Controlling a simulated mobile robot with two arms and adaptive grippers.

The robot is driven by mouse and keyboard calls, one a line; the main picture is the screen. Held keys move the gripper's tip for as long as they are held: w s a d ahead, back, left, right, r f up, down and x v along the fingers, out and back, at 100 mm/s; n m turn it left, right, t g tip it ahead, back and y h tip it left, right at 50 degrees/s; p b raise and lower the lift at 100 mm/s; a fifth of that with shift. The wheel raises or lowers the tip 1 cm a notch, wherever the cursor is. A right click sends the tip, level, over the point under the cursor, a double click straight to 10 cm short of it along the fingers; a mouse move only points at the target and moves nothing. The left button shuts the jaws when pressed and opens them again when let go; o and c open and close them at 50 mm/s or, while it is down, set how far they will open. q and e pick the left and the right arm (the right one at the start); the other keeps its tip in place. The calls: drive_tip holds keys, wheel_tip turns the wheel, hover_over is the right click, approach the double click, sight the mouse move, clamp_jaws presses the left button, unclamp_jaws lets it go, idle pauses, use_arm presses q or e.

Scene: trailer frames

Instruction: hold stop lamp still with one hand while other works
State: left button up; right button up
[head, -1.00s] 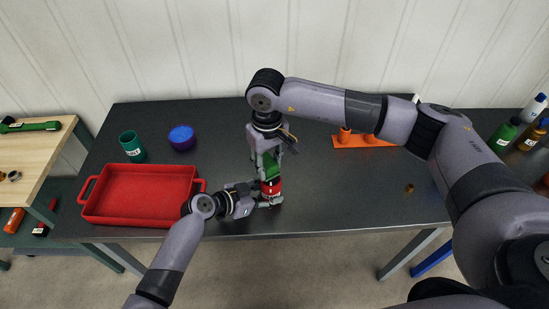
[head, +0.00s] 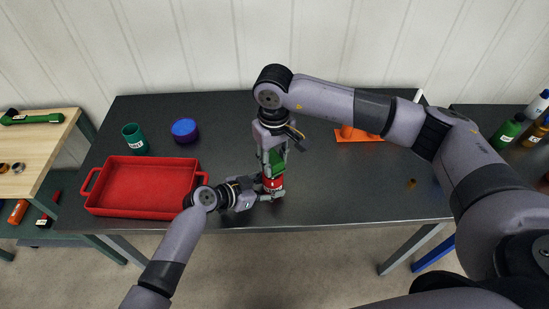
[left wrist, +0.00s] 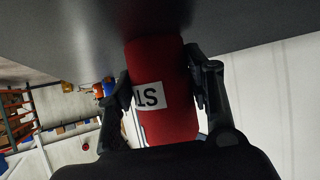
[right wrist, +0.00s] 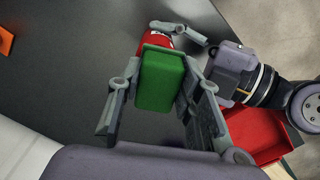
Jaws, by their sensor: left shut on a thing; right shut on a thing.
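The stop lamp is a red cylinder (head: 272,183) near the front edge of the dark table. In the left wrist view the red body (left wrist: 160,95) carries a white label reading "ST", seen upside down. My left gripper (head: 272,192) is shut on it from the left, with one finger on each side. My right gripper (head: 273,160) comes down from above and is shut on a green block-shaped piece (right wrist: 160,78). That green piece sits directly above the red lamp (right wrist: 157,41); whether the two are joined is hidden.
A red tray (head: 145,187) stands at the left, close to my left arm. A teal cup (head: 135,139) and a blue-purple round container (head: 185,130) stand behind it. An orange holder (head: 359,134) lies at the back right. The table's right part is mostly clear.

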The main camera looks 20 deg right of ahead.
drive_tip(key=shift+w+a, duration=0.1)
drive_tip(key=shift+a, duration=0.2)
drive_tip(key=shift+w+d, duration=0.25)
drive_tip(key=shift+d, duration=0.55)
drive_tip(key=shift+w+a, duration=0.15)
drive_tip(key=shift+a, duration=0.45)
drive_tip(key=shift+s+d, duration=0.5)
drive_tip(key=shift+s, duration=0.05)
drive_tip(key=shift+a, duration=0.6)
drive_tip(key=shift+d, duration=0.5)
drive_tip(key=shift+a, duration=0.45)
drive_tip(key=shift+w+a+r, duration=0.15)
wheel_tip(320, 180, up, 2)
drive_tip(key=shift+r, duration=2.9)
